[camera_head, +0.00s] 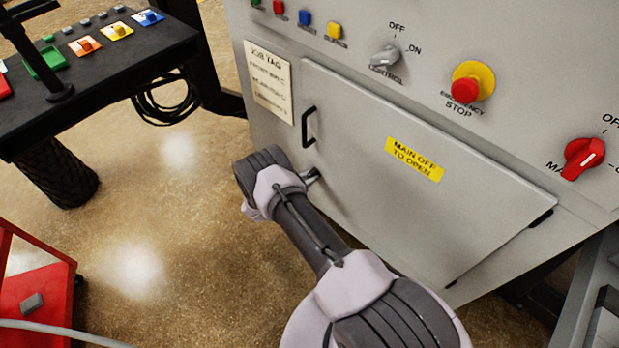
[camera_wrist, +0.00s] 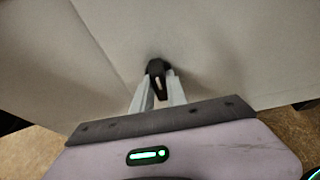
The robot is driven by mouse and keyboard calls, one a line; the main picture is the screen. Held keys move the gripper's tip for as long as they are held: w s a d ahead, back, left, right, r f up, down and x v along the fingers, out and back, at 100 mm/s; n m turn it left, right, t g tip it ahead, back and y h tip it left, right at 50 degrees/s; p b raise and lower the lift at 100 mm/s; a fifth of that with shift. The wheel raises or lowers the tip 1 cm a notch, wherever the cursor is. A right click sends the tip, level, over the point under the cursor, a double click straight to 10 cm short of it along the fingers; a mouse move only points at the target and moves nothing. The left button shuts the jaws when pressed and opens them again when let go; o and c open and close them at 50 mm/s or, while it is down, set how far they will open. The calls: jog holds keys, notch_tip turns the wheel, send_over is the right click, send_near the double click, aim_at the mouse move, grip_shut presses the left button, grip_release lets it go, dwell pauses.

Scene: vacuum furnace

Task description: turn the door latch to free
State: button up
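The door latch (camera_wrist: 157,68) shows in the wrist view as a small dark piece with a pale mark, standing out from the light grey furnace panel. The two pale fingers of my gripper (camera_wrist: 158,90) lie close along both sides of it and appear shut on it. In the head view my wrist covers most of this spot. Only a small metallic piece (camera_head: 312,176) shows beside it, just below the black door handle (camera_head: 308,126); I cannot tell whether it is latch or finger. The door (camera_head: 400,190) looks closed.
A yellow label (camera_head: 414,159) on the door reads "MAIN OFF TO OPEN". Above and right are the control knob (camera_head: 384,58), emergency stop (camera_head: 466,89) and red main switch (camera_head: 584,157). A black table (camera_head: 110,75) and red cart (camera_head: 40,295) stand left, with open floor between.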

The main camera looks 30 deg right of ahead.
grip_shut()
jog(key=shift+s+m+t+p, duration=0.1)
jog(key=shift+m+t+p, duration=0.5)
jog(key=shift+m, duration=0.5)
jog(key=m+t, duration=0.2)
jog(key=m, duration=0.1)
jog(key=shift+s+d+f+y, duration=0.1)
jog(key=shift+y, duration=0.2)
jog(key=m+t+b, duration=0.1)
jog(key=m+t, duration=0.1)
jog(key=m, duration=0.1)
jog(key=shift+s+f, duration=0.1)
jog(key=shift+f, duration=0.1)
jog(key=shift+m+t+h+b, duration=0.4)
jog(key=shift+m+t+b, duration=0.4)
jog(key=shift+m, duration=0.9)
jog(key=o, duration=0.8)
grip_release()
